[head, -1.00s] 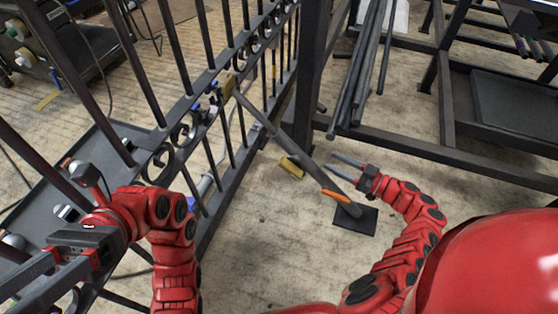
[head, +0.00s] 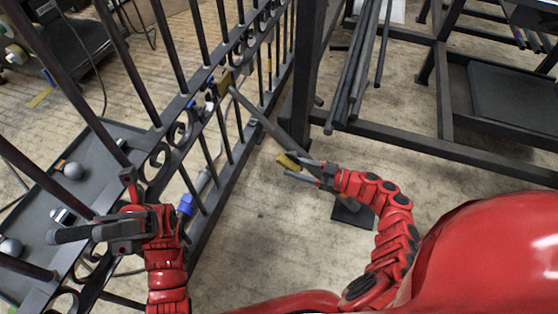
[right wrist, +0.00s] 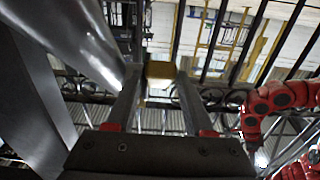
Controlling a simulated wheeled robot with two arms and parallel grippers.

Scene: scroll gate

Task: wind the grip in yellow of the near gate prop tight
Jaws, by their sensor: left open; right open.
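The near gate prop (head: 262,118) is a grey pole sloping from a yellowish bracket (head: 225,80) on the gate (head: 205,150) down toward a dark floor plate (head: 352,217). The yellow grip (head: 286,161) shows just below the pole. My right gripper (head: 294,165) is open, with its fingertips at the yellow grip. In the right wrist view a yellow block (right wrist: 160,70) appears between the tips of the open fingers; contact cannot be told. The prop's lower part is hidden behind my right gripper and arm. My left gripper (head: 62,236) is open and empty beside the gate bars.
A dark steel frame (head: 430,148) with long rods (head: 360,70) stands to the right of the prop. The floor (head: 270,235) in front of the gate is clear.

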